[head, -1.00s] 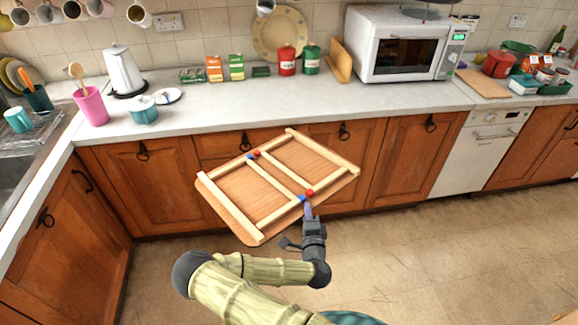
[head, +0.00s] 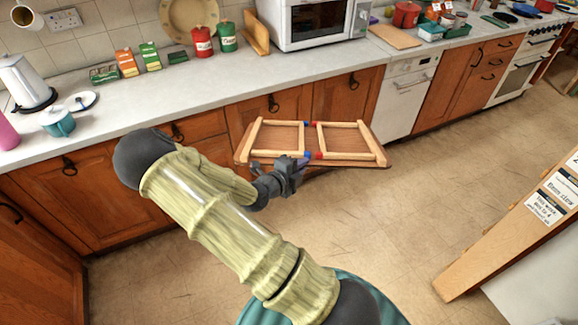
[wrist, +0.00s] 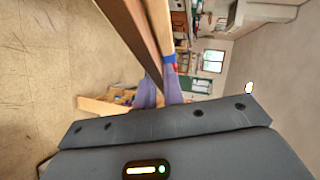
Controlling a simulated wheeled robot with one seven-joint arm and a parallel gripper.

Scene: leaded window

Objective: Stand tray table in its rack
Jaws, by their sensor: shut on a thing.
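The tray table (head: 350,141) is a brown wooden board with pale folded leg frames and small red and blue fittings. In the head view it hangs in the air in front of the lower cupboards, its leg side showing. My gripper (head: 301,161) is shut on its near long edge, around the middle. In the wrist view, the tray table (wrist: 134,28) runs edge-on up from between the purple fingers of my gripper (wrist: 160,93). I cannot make out a rack for certain in either view.
The worktop (head: 210,97) with cupboards below runs along the back. A white appliance (head: 404,95) is built in under it. A wooden-edged unit with printed labels (head: 545,207) stands at the right. The floor (head: 400,215) between is clear.

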